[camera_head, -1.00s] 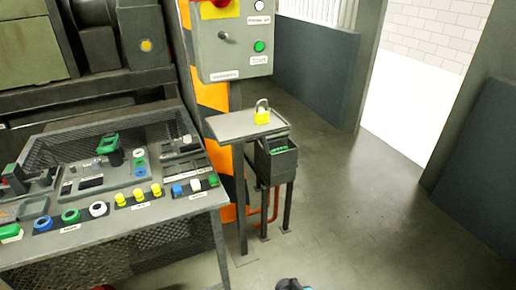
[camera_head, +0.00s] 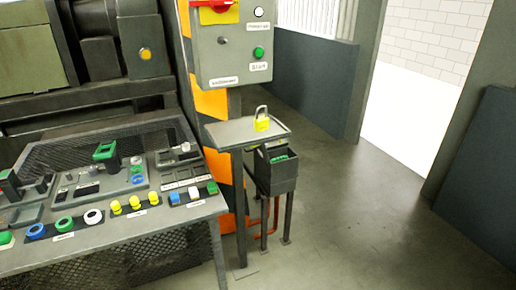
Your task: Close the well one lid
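No lid marked as well one can be made out with certainty. A sloped grey console (camera_head: 110,234) at the left carries several coloured parts. Among them are a raised green part (camera_head: 104,151), a blue ring (camera_head: 36,231), a green ring (camera_head: 64,223), a white ring (camera_head: 93,216) and several yellow knobs (camera_head: 134,202). Their labels are too small to read. My gripper is not in view.
A small grey shelf (camera_head: 226,134) holds a yellow padlock (camera_head: 261,120). A dark box (camera_head: 277,172) with green items stands below it. The floor (camera_head: 350,210) at right is clear.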

